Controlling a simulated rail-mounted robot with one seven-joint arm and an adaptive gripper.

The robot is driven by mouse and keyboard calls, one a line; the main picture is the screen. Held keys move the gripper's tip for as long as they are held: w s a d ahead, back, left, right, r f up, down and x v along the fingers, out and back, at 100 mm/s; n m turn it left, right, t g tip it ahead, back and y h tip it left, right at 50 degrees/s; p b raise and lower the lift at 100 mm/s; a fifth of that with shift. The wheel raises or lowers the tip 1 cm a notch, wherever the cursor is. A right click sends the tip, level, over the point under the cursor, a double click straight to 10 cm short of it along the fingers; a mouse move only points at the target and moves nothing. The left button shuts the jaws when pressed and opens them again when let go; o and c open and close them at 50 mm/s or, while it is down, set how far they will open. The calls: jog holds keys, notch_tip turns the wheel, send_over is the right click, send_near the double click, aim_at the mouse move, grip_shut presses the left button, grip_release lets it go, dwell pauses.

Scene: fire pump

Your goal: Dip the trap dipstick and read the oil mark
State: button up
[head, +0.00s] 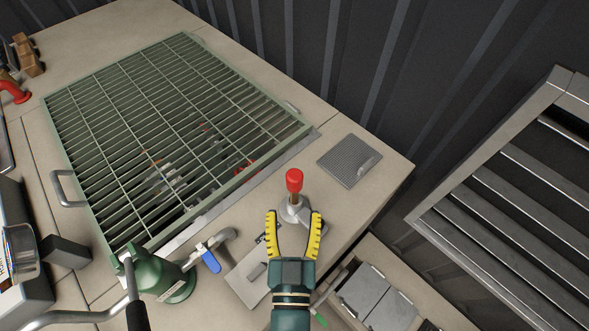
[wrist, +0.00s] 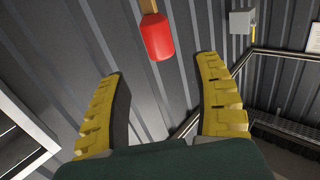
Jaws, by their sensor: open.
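A red-handled stick (head: 294,181), which looks like the dipstick, stands upright in a grey metal fitting (head: 294,209) on the bench. Its lower part is hidden inside or behind the fitting. My gripper (head: 294,214) has yellow padded fingers spread wide with nothing between them. In the head view its fingertips point at the fitting and the red handle. I see no contact. No oil mark is visible.
A green grating (head: 175,120) covers a pit left of the gripper. A ribbed grey pad (head: 349,160) lies right of the stick. A green pump body (head: 160,277) with a blue-handled valve (head: 209,258) stands at the lower left. A slatted metal rack (head: 520,185) is at right.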

aim_at(294, 186)
jog(key=w+p, duration=0.1)
jog(key=w, duration=0.8)
jog(key=shift+w+d, duration=0.1)
jog(key=shift+w, duration=0.05)
grip_shut()
notch_tip(294, 186, up, 15)
jog(key=p, duration=1.2)
